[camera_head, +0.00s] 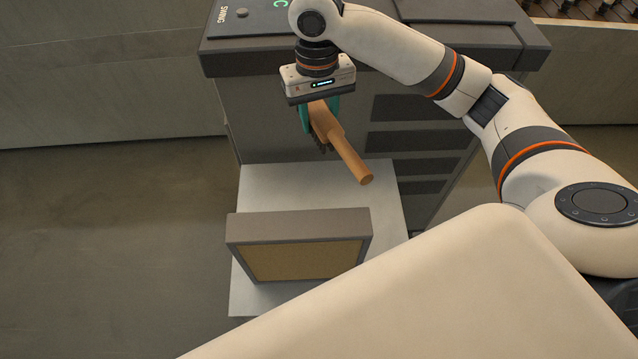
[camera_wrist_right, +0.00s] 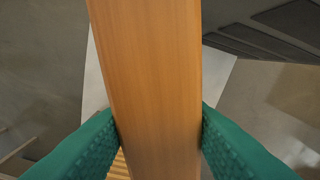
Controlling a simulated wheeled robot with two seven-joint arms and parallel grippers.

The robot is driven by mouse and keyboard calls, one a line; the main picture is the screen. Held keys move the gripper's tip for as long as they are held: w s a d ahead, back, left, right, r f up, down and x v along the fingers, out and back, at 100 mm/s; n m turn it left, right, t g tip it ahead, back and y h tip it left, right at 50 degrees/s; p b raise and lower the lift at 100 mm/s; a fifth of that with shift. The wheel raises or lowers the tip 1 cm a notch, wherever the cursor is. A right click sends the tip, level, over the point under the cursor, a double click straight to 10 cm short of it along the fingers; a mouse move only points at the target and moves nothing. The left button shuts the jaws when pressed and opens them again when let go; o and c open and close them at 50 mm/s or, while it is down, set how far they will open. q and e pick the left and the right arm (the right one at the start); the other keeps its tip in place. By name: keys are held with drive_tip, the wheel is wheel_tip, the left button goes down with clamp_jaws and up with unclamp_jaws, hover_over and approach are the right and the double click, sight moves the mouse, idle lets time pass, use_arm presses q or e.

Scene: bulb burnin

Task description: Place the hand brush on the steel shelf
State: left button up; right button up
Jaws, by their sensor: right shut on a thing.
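The hand brush (camera_head: 341,150) has a wooden body and a round handle that slants down to the right in the head view. My right gripper (camera_head: 321,122) is shut on it, in the air in front of the dark cabinet. In the right wrist view the brush's wood (camera_wrist_right: 150,80) fills the middle, between the green fingers of the gripper (camera_wrist_right: 158,140). A pale grey flat surface (camera_head: 265,180), perhaps the steel shelf, lies below the brush, with a gap between them. My left gripper is not in view.
A grey-framed box with a tan panel (camera_head: 300,260) stands on the front part of the pale surface. The dark cabinet (camera_head: 300,125) with vent slots rises behind it. The back strip of the surface is bare. Open floor (camera_head: 110,240) lies to the left.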

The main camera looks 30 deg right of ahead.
drive_tip(key=b, duration=0.1)
hover_over(320, 192)
wheel_tip(320, 192, down, 18)
drive_tip(key=shift+w+f, duration=0.1)
drive_tip(key=shift+f, duration=2.2)
drive_tip(key=shift+f, duration=0.1)
drive_tip(key=o, duration=1.1)
drive_tip(key=r, duration=1.2)
drive_tip(key=shift+w+r, duration=0.15)
drive_tip(key=shift+w, duration=0.2)
